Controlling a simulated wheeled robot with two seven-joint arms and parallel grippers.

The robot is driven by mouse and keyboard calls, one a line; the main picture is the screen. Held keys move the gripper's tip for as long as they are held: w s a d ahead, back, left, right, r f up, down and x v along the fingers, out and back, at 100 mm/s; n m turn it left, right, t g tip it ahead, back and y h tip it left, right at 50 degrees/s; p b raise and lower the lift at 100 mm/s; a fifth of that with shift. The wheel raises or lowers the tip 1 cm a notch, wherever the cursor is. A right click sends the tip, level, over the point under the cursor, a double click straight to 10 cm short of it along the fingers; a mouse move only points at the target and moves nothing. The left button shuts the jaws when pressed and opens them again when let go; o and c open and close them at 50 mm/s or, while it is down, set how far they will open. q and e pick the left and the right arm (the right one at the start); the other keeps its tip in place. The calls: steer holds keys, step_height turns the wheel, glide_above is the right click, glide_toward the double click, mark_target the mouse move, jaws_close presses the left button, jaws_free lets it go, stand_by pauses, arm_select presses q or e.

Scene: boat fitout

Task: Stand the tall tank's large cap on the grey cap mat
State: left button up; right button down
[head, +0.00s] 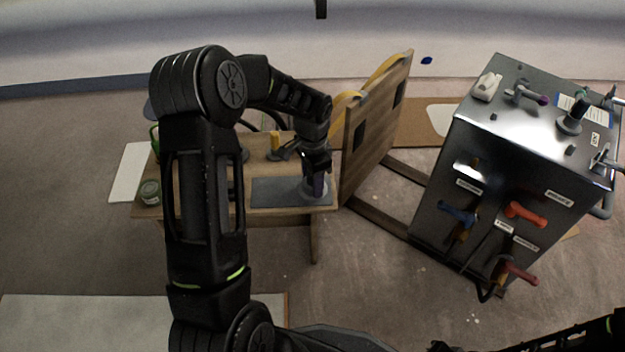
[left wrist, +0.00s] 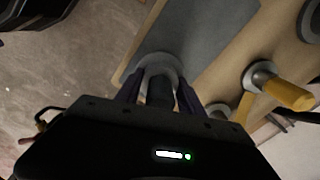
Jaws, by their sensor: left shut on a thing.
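The large cap (head: 315,190) has a round grey flange and a dark stem. It is at the right end of the grey cap mat (head: 270,191) on the wooden bench. My left gripper (head: 318,178) points down and is shut on the cap's stem. In the left wrist view, the purple fingers of the left gripper (left wrist: 160,95) sit either side of the stem, and the flange (left wrist: 158,62) looks flat over the mat (left wrist: 205,35) near its end. I cannot tell if it touches the mat. My right gripper is out of view.
A steel cabinet (head: 510,150) with coloured valve handles stands at the right. An upright wooden panel (head: 375,130) rises beside the bench's right end. A yellow-handled fitting (left wrist: 285,92) stands on the bench behind the mat. A small jar (head: 150,192) is at the bench's left.

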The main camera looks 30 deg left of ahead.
arm_select(q)
steer(key=o, duration=1.5)
steer(key=shift+c, duration=0.2)
steer(key=shift+r, duration=0.1)
step_height(320, 180, up, 12)
steer(key=p, duration=0.4)
